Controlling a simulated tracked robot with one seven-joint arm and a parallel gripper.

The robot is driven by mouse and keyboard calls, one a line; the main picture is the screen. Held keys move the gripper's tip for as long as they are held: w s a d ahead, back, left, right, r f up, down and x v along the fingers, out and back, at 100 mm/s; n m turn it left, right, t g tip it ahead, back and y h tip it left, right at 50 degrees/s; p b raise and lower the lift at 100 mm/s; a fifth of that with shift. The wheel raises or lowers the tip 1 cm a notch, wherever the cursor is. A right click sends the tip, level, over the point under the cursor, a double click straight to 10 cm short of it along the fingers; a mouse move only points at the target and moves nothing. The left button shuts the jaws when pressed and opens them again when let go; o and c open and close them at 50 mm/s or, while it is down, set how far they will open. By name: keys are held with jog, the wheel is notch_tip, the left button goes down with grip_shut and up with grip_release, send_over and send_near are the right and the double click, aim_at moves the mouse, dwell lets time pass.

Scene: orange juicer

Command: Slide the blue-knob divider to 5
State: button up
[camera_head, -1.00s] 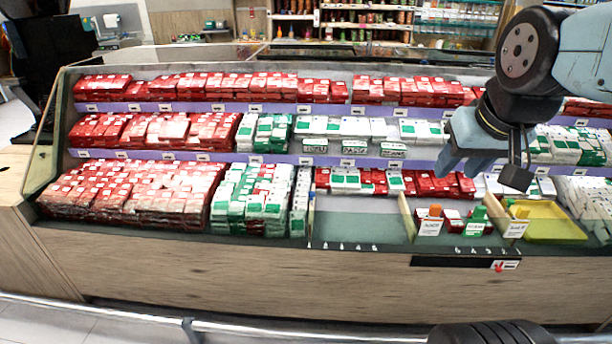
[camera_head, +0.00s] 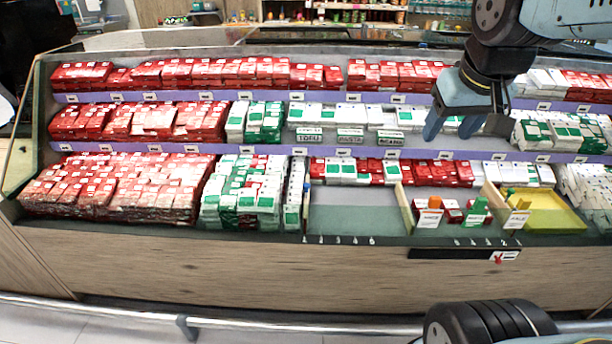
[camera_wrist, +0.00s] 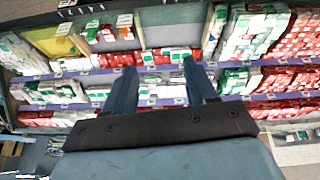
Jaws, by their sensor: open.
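The blue-knob divider (camera_head: 306,198) stands upright at the left side of the empty compartment (camera_head: 350,218), beside the white-green boxes. Its small blue knob is near the front edge. White marks, too small to read surely, run along the front ledge to its right (camera_head: 340,240). My gripper (camera_head: 468,118) is open and empty, high above the shelf and well to the right of the divider. In the wrist view my open fingers (camera_wrist: 158,66) point toward the shelves, with nothing between them. That view is upside down, and I cannot make out the blue knob there.
Packed red boxes (camera_head: 110,185) fill the lower left. A metal rail (camera_head: 250,324) runs along the front.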

jog(key=w+a+n+g, duration=0.2)
jog(key=w+a, duration=0.2)
jog(key=w, duration=0.8)
jog(key=n+g, duration=0.3)
jog(key=n, duration=0.3)
send_over(306, 185)
notch_tip(306, 185, down, 31)
notch_tip(306, 185, down, 13)
jog(key=shift+w, duration=0.1)
grip_shut()
